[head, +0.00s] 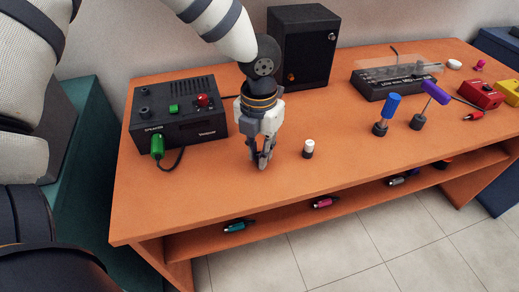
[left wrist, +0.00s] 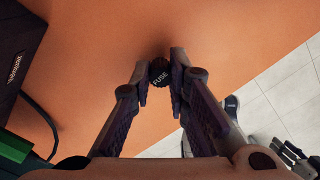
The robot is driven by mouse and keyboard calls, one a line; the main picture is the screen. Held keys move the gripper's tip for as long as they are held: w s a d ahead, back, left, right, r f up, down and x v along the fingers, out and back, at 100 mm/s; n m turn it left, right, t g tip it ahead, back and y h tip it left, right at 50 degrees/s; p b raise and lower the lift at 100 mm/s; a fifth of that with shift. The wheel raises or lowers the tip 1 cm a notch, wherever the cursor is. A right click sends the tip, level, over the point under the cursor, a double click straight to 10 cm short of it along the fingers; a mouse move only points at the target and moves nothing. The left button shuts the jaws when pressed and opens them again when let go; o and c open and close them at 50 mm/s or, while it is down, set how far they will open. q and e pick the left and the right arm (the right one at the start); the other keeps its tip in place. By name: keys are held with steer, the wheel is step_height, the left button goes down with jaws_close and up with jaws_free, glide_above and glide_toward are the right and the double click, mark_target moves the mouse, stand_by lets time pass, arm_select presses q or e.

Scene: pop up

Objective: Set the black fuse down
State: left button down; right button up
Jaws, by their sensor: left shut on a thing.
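The black fuse (left wrist: 160,72) is a small dark cylinder with "FUSE" lettered on its top, seen end-on in the left wrist view. It sits between the fingertips of my left gripper (head: 262,163), which is shut on it. In the head view the gripper points straight down at the orange table (head: 225,192), between the speaker box and a white-topped cylinder. The fingers mostly hide the fuse there, and I cannot tell whether it touches the tabletop.
The black speaker box (head: 178,110) with a green plug (head: 157,146) stands left of the gripper. The white-topped cylinder (head: 308,148) stands close on its right. A black cabinet (head: 303,45) is behind. Blue (head: 387,110) and purple (head: 433,93) handled tools stand further right. Front tabletop is clear.

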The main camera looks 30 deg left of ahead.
arm_select(q)
steer(key=c, duration=1.5)
jaws_free()
steer(key=shift+c, duration=0.2)
step_height(320, 180, up, 12)
steer(key=p, duration=0.1)
steer(key=shift+r, duration=0.15)
arm_select(e)
steer(key=shift+w+r+t, duration=0.4)
steer(key=shift+w+r, duration=0.4)
steer(key=shift+w, duration=0.05)
